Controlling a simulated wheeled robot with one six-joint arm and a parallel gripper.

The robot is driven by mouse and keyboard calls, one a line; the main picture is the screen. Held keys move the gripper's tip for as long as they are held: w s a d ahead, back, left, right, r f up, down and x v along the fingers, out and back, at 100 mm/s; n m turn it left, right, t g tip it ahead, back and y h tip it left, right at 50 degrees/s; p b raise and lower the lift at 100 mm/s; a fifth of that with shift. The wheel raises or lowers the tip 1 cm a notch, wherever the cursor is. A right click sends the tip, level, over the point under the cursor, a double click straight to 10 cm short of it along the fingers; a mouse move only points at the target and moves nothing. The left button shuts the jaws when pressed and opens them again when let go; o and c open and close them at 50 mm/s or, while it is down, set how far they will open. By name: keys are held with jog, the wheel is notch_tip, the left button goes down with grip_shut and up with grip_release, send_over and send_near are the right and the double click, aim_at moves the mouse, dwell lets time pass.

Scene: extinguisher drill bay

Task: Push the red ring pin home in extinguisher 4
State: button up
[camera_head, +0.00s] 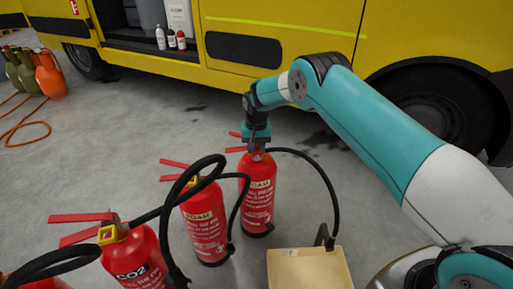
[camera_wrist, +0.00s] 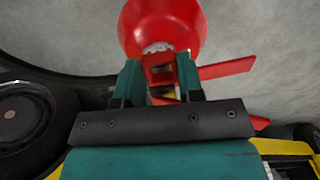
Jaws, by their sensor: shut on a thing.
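My gripper (camera_head: 257,147) points down at the head of the farthest red extinguisher (camera_head: 258,188), which stands upright; I can read no number on it. In the wrist view the gripper (camera_wrist: 158,82) is shut on a small red part at the extinguisher's neck, which looks like the red ring pin (camera_wrist: 158,68). The red body of the extinguisher (camera_wrist: 163,25) lies beyond the fingers. Its red lever (camera_wrist: 227,69) sticks out to the right. The fingers hide much of the valve, and how deep the pin sits cannot be told.
A second foam extinguisher (camera_head: 204,222) stands close on the left, with a CO2 extinguisher (camera_head: 135,262) nearer. Black hoses loop between them. A pale box (camera_head: 308,268) stands at front right. The yellow truck (camera_head: 290,40) is behind.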

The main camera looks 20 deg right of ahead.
jog(key=o, duration=1.1)
jog(key=s+a+r+n+p, duration=0.1)
jog(key=s+r+p, duration=0.15)
jog(key=r, duration=0.95)
jog(key=s+a+r+n+p, duration=0.1)
jog(key=s+r, duration=0.2)
jog(key=r, duration=0.9)
jog(key=s+a+r+n+y, duration=0.25)
jog(key=s+r, duration=0.45)
jog(key=s, duration=0.4)
jog(key=s+a+r+n+y, duration=0.15)
jog(key=s+n, duration=0.45)
jog(key=s, duration=2.1)
jog(key=shift+m, duration=0.25)
notch_tip(320, 180, up, 24)
jog(key=p, duration=2.2)
jog(key=shift+w+f+p, duration=0.1)
jog(key=shift+f+p, duration=0.05)
jog(key=shift+p, duration=0.15)
